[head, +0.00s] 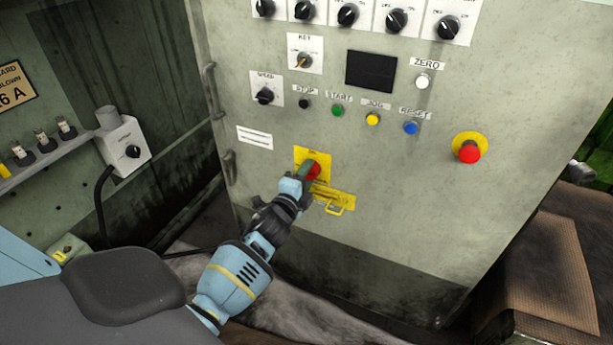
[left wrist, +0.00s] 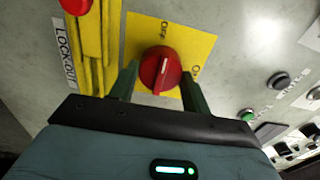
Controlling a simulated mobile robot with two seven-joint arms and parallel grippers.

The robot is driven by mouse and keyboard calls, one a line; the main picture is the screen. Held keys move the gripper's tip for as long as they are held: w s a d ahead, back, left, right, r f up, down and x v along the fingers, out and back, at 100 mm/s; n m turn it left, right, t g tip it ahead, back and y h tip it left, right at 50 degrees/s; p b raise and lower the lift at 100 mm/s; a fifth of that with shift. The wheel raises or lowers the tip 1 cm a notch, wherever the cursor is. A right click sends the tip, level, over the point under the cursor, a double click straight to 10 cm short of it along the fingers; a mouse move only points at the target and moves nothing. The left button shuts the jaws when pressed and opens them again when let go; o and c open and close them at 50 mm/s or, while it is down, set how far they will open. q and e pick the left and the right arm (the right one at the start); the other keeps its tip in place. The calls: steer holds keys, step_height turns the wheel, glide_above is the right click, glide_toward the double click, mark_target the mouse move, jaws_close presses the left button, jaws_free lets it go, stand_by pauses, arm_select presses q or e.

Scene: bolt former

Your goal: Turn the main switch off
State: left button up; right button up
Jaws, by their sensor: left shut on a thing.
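The main switch is a red rotary knob (head: 314,169) on a yellow plate (head: 301,154) low on the grey cabinet front. The knob also shows in the left wrist view (left wrist: 162,70), with OFF and ON lettering around it. A white mark on the knob runs roughly up and down in that view, along the line to the OFF lettering. My left gripper (head: 302,176) is shut on the knob, with one green finger on each side of it (left wrist: 160,74). The fingers cover part of the plate. My right gripper is not in view.
A yellow lockout bracket (head: 334,200) sits just below the switch. Above are several small push buttons, a dark display (head: 371,71) and black selector knobs. A red emergency stop (head: 469,152) is to the right. A grey box (head: 124,146) with a cable is to the left.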

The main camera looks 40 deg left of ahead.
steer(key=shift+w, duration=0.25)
arm_select(q)
steer(key=o, duration=1)
steer(key=shift+c, duration=0.2)
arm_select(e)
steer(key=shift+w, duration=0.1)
arm_select(q)
steer(key=p+v, duration=0.1)
steer(key=v, duration=0.6)
steer(key=shift+s, duration=0.4)
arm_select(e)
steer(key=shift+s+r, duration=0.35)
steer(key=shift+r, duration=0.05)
arm_select(q)
steer(key=shift+d, duration=0.1)
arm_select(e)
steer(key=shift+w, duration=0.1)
